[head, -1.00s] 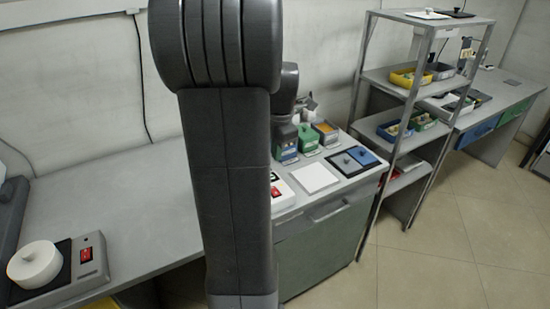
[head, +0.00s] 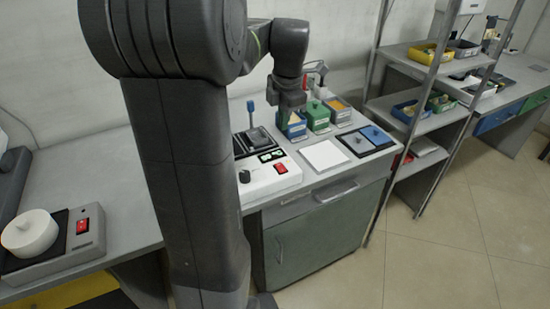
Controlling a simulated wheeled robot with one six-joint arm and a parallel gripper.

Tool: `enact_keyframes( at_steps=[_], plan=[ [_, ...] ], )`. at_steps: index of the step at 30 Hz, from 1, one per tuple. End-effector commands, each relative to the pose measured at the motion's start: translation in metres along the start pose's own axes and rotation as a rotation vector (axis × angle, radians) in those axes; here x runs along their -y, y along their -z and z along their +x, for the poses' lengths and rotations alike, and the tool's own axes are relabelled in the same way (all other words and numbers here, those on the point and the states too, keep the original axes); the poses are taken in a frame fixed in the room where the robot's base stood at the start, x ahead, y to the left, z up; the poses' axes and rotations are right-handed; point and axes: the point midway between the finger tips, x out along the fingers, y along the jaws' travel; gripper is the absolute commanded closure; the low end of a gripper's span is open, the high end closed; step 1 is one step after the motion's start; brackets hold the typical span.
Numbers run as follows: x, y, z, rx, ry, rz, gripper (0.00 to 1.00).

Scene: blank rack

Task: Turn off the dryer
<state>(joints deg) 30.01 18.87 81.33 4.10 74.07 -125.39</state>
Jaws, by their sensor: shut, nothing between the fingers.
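No label reading "dryer" is legible. A white device (head: 262,180) with a black knob, small green displays and a red switch (head: 281,168) stands on the cabinet top. I cannot tell from the view which one is the dryer. My gripper (head: 289,112) points down above the back of the cabinet top, behind the white device's switch and near a blue bin. It is shut and empty; its fingertips are small and dark.
Blue, green and grey bins (head: 318,116) stand at the back of the cabinet top. A white square plate (head: 324,156) and a black tray (head: 365,140) lie in front of them. A metal shelf rack (head: 411,122) stands to the right. The floor in front is clear.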

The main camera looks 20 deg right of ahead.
Motion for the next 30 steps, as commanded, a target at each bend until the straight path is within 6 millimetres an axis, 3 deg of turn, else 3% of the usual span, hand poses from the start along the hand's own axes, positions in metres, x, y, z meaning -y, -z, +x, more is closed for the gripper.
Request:
enact_keyframes(
  at_steps=[8,21,30],
  plan=[
    [0.0,0.001,0.016,-0.003,0.004,-0.001,1.0],
    [0.001,0.001,0.106,-0.003,0.004,0.0,1.0],
    [0.0,0.001,0.138,-0.001,0.001,-0.001,1.0]
  ],
)
